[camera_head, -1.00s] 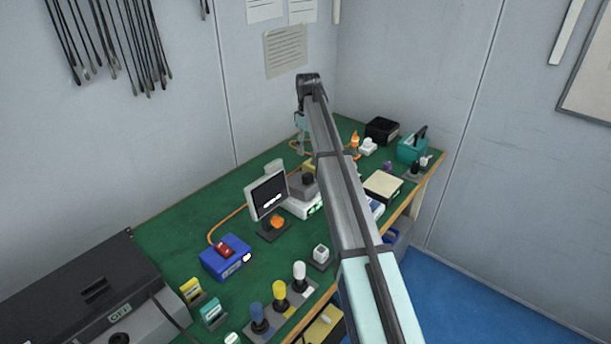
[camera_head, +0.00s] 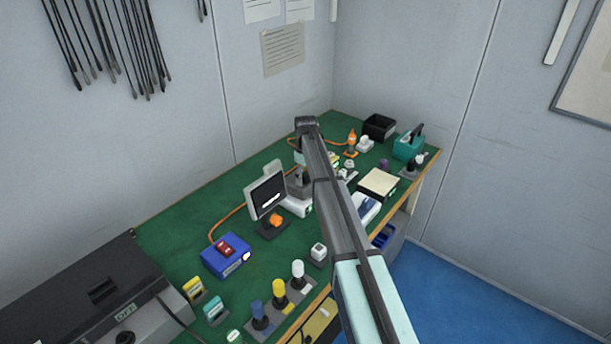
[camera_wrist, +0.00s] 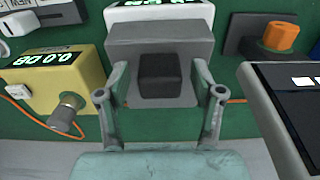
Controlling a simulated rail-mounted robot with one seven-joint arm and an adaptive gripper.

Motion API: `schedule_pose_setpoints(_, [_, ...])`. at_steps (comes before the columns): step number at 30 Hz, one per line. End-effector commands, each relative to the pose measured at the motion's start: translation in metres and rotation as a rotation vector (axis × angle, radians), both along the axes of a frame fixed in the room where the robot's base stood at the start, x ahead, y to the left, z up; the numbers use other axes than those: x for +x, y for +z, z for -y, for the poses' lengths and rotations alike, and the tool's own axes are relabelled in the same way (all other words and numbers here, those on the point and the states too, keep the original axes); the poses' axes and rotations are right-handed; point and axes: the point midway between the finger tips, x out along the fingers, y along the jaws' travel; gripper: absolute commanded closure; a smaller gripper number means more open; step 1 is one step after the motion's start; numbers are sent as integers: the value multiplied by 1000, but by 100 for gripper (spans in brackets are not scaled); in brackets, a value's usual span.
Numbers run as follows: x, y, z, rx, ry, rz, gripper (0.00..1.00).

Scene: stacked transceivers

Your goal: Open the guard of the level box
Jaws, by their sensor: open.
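A white box with green digits (camera_wrist: 160,12) stands ahead of my gripper in the wrist view; its label is unreadable, but it appears to be the level box. A grey sloped cover (camera_wrist: 135,42), apparently its guard, lies on it with a black block (camera_wrist: 160,75) at its middle. My gripper (camera_wrist: 160,95) is open, one finger on each side of the black block, with nothing held. Contact with the cover cannot be told.
A yellow box with a display and knob (camera_wrist: 85,75) stands close on the left in the wrist view. A dark screen (camera_wrist: 290,105) stands close on the right, near an orange knob (camera_wrist: 283,37). An orange cable crosses the green bench (camera_head: 185,225). Black and teal containers stand farther back.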

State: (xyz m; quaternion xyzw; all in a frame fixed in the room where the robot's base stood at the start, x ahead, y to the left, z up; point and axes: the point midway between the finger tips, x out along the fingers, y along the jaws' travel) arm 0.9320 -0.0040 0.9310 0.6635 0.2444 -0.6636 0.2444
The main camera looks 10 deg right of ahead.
Motion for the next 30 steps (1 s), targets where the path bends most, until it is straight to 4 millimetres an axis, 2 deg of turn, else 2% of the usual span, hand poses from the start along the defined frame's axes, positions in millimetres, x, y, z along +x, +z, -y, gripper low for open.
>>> schedule_pose_setpoints(5, [0,0,0,0,0,0,33])
schedule_pose_setpoints(6, [0,0,0,0,0,0,40])
schedule_pose_setpoints(11, [0,0,0,0,0,0,97])
schedule_pose_setpoints(12, [0,0,0,0,0,0,100])
schedule_pose_setpoints(30, [1,4,-7,2,1,4,100])
